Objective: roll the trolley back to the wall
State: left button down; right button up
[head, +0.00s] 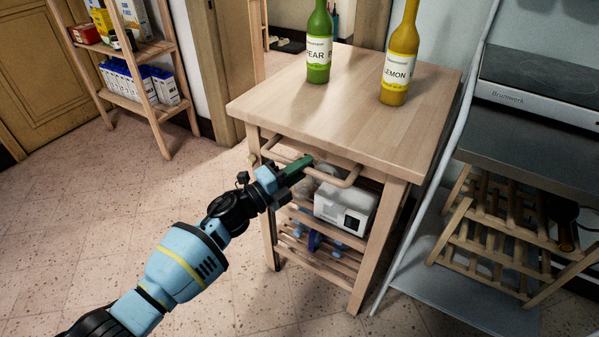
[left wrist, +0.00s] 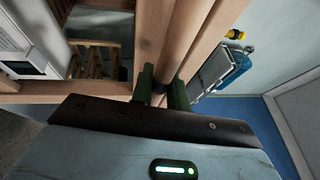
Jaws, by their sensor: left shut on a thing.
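The wooden trolley (head: 345,125) stands in the middle of the head view, with a pale top, legs and slatted lower shelves. A rounded wooden handle (head: 338,181) sticks out from its near side. My left gripper (head: 305,165) is shut on the handle's bar, near its middle. In the left wrist view the green fingers (left wrist: 162,90) sit on either side of a wooden bar. A green pear bottle (head: 319,50) and a yellow lemon bottle (head: 400,68) stand upright on the top. My right gripper is not in view.
A white appliance (head: 346,206) sits on the trolley's shelf. Close on the right stands a metal-topped unit (head: 545,150) with a hob and wooden racks. A wooden shelf (head: 140,50) with cartons stands at the left. The tiled floor (head: 90,210) at the left is clear.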

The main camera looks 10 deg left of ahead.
pick_arm(q)
jog(key=shift+w+r, duration=0.15)
jog(key=shift+w, duration=0.25)
jog(key=shift+r, duration=0.15)
jog(key=c, duration=1.7)
grip_release()
jog(key=shift+w+d, duration=0.1)
jog(key=o, duration=0.3)
jog(key=shift+w+d+f, duration=0.1)
jog(key=shift+f, duration=0.15)
jog(key=shift+o, duration=0.2)
jog(key=v, duration=0.8)
